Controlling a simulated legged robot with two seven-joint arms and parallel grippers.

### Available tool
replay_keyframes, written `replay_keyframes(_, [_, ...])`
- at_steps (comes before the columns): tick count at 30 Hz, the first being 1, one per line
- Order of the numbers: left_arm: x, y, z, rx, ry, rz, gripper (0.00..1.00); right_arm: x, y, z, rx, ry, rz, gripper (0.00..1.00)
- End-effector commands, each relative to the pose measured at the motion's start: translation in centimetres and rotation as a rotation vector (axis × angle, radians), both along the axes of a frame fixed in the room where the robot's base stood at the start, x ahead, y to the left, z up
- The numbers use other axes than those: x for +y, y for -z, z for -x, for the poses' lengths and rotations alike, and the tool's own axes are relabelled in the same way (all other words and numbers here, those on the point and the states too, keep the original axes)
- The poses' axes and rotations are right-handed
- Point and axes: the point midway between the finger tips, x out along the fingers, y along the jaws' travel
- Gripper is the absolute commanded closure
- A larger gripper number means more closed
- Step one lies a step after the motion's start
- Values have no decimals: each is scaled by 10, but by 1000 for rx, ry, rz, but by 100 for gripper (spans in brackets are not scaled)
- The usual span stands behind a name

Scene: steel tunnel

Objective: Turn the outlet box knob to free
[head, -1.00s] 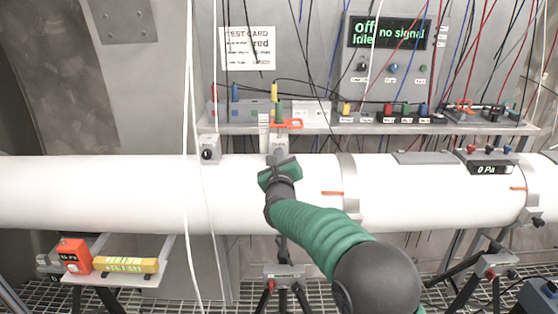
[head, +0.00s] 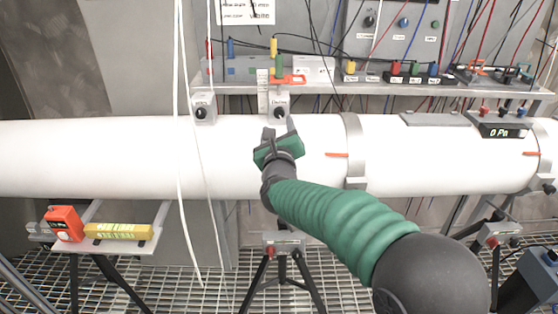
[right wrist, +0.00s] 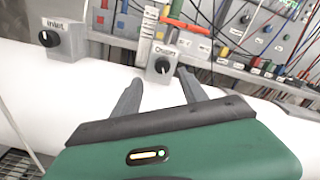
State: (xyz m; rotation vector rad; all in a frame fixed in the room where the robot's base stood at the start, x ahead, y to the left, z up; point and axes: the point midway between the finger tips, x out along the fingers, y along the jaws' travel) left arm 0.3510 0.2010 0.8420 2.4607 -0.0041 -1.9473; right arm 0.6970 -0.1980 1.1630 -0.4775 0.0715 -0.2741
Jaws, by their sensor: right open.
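The outlet box (head: 279,107) is a small grey box with a dark round knob, on top of the white pipe (head: 90,160). In the right wrist view, the outlet knob (right wrist: 162,65) is black with a light pointer mark and sits beneath the label "Outlet". My right gripper (head: 278,138) is just in front of and below the outlet box. In the right wrist view its two grey fingers (right wrist: 158,92) are spread, with the knob beyond them in the gap and nothing between them. My left gripper is not in view.
The inlet box (head: 203,110) with a similar knob is left of the outlet box. A shelf (head: 350,88) with coloured blocks and cables runs behind the pipe. White cords (head: 181,100) hang at left. A pressure display (head: 500,130) is at right.

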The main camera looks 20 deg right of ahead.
Motion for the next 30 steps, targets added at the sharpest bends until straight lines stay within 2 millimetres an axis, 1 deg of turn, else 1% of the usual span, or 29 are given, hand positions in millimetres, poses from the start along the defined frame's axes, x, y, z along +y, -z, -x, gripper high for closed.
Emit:
replay_keyframes(1, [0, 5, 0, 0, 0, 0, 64, 1, 1, 4, -2, 0, 0, 50])
replay_keyframes(3, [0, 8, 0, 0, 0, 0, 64, 2, 2, 10, -2, 0, -1, 50])
replay_keyframes(12, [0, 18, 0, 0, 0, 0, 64, 11, 1, 35, -3, -1, 1, 50])
replay_keyframes(30, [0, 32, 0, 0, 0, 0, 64, 25, 0, 83, -4, -2, 0, 50])
